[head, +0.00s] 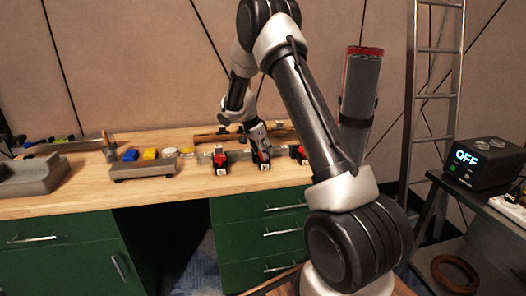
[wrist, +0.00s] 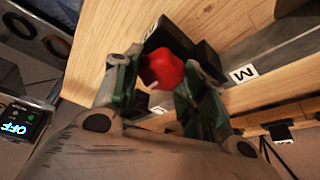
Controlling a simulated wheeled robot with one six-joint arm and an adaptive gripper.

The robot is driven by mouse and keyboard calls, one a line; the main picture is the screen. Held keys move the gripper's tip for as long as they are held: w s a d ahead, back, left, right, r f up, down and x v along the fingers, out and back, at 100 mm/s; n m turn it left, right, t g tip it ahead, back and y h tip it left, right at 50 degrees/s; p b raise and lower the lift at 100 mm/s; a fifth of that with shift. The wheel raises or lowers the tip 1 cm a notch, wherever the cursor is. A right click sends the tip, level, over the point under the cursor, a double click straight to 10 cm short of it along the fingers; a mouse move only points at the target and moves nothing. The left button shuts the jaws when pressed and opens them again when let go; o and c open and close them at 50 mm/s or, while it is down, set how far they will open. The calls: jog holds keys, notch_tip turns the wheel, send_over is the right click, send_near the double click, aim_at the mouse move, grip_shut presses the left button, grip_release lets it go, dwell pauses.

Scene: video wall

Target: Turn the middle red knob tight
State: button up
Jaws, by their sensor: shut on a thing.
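In the head view, red knobs stand in a row on the wooden workbench (head: 60,197). The left red knob (head: 220,160) and the right red knob (head: 299,152) are free of my gripper. My gripper (head: 261,148) reaches down onto the middle red knob (head: 264,158), which it partly hides. In the wrist view, my gripper (wrist: 155,95) has its two fingers on either side of the middle red knob (wrist: 163,69) and is shut on it. A white label with an M (wrist: 243,74) is on the grey bar beside the knob. How tight the knob is cannot be seen.
A low tray with a blue block (head: 130,155) and a yellow block (head: 151,154) stands left of the knobs. A grey bin (head: 35,178) is at the far left. A ladder (head: 408,130) and a black box reading OFF (head: 485,165) are at the right.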

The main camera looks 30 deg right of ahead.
jog(key=shift+w+m+g, duration=0.1)
jog(key=shift+m+g, duration=0.4)
jog(key=shift+m, duration=0.7)
jog(key=o, duration=1)
